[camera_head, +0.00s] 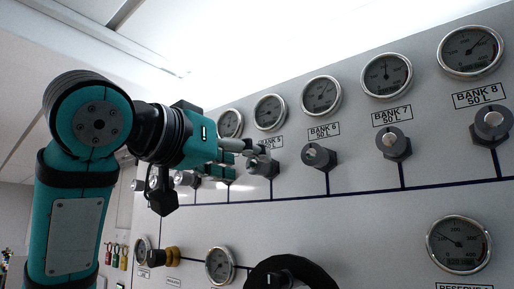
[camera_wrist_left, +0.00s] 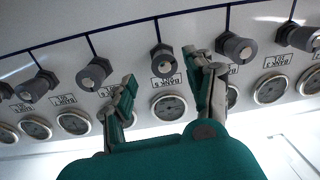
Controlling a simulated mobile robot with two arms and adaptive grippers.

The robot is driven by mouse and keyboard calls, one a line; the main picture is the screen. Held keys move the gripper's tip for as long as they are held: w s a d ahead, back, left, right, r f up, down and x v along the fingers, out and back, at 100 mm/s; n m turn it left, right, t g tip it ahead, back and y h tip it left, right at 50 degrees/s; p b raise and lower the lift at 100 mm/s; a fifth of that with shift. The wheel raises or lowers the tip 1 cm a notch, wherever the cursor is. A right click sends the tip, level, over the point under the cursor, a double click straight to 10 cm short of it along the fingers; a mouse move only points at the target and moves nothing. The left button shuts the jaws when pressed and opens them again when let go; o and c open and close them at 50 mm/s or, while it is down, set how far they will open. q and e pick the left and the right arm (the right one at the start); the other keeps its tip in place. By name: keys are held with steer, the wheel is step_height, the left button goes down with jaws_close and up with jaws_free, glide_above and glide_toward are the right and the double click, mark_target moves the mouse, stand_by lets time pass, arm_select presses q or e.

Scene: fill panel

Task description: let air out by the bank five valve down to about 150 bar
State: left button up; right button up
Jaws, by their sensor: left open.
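The bank five valve (camera_head: 263,166) is a grey knob on the panel, below its gauge (camera_head: 270,112) and the BANK 5 label. My left gripper (camera_head: 248,148) is at this knob in the head view, partly in front of it. In the left wrist view the panel appears upside down. There the open fingers of my left gripper (camera_wrist_left: 162,66) stand on either side of the bank five valve (camera_wrist_left: 163,60), with a gap showing on both sides. The bank five gauge (camera_wrist_left: 169,105) shows between the fingers; its needle is too small to read. My right gripper is not seen.
The bank six valve (camera_head: 318,157) and bank seven valve (camera_head: 394,144) are close by in the same row, with gauges above. More valves are partly behind my left arm. A reserve gauge (camera_head: 459,244) and a dark round thing (camera_head: 291,274) are lower down.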

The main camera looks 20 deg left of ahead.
mark_target(253, 165)
arm_select(q)
steer(key=shift+w+d+r+p, duration=0.15)
steer(key=shift+w+p, duration=0.4)
steer(key=shift+w, duration=0.7)
steer(key=shift+w+p, duration=0.3)
steer(key=shift+w, duration=0.45)
steer(key=shift+d, duration=0.2)
jaws_close()
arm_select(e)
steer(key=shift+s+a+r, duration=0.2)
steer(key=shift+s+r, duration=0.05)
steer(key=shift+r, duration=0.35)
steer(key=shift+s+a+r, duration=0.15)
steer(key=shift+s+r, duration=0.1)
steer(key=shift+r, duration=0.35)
